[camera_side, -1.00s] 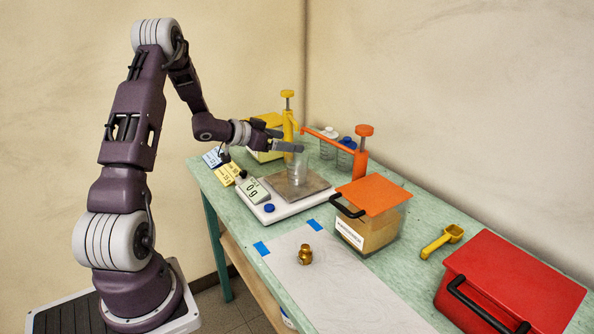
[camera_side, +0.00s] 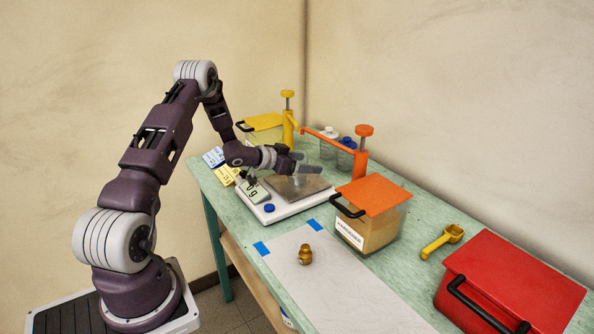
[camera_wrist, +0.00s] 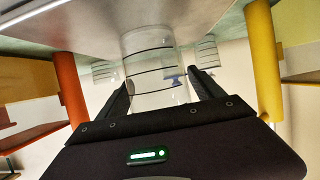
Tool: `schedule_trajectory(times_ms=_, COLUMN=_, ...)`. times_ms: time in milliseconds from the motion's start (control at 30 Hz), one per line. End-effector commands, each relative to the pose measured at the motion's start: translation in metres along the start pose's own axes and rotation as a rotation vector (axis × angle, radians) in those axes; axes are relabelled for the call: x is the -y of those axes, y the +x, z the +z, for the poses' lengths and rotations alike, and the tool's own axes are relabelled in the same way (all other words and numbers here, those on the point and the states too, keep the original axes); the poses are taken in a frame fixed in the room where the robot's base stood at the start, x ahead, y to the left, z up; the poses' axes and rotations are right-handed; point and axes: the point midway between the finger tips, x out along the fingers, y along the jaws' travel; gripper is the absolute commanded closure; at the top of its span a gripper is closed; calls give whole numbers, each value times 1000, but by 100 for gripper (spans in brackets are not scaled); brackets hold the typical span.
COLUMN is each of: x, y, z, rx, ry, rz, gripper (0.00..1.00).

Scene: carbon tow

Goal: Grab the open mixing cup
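The clear open mixing cup (camera_wrist: 156,70) has dark ring lines and stands on the steel pan of the scale (camera_side: 287,189). In the wrist view it lies between the two black fingers of my gripper (camera_wrist: 163,92), one on each side. The fingers are spread and look open around the cup; whether either touches the wall is hard to tell. In the side view my gripper (camera_side: 302,164) is low over the pan, level with the cup, and hides most of it.
Yellow (camera_side: 288,115) and orange (camera_side: 362,150) pumps stand behind the scale, with lidded jars (camera_side: 346,157) between them. A hardener box (camera_side: 370,212), brass weight (camera_side: 305,254), yellow scoop (camera_side: 442,241) and red bin (camera_side: 510,285) are to the right.

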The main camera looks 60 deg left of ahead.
Motion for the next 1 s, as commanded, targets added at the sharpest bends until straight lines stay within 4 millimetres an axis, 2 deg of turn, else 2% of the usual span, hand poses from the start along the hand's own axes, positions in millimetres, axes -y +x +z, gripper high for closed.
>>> schedule_trajectory(times_ms=33, x=0, y=0, z=0, rx=0, ry=0, rz=0, gripper=35)
schedule_trajectory(times_ms=200, x=0, y=0, z=0, rx=0, ry=0, rz=0, gripper=68)
schedule_trajectory(times_ms=267, x=0, y=0, z=0, rx=0, ry=0, rz=0, gripper=78)
schedule_trajectory(times_ms=567, x=0, y=-2, z=-4, rx=-1, ry=0, rz=0, gripper=78)
schedule_trajectory(times_ms=767, x=0, y=-11, z=-26, rx=-2, ry=2, rz=-1, gripper=78)
schedule_trajectory(times_ms=833, x=1, y=-16, z=-35, rx=-2, ry=0, rz=-2, gripper=78)
schedule_trajectory(times_ms=1000, x=1, y=-51, z=-17, rx=3, ry=-4, rz=-3, gripper=78)
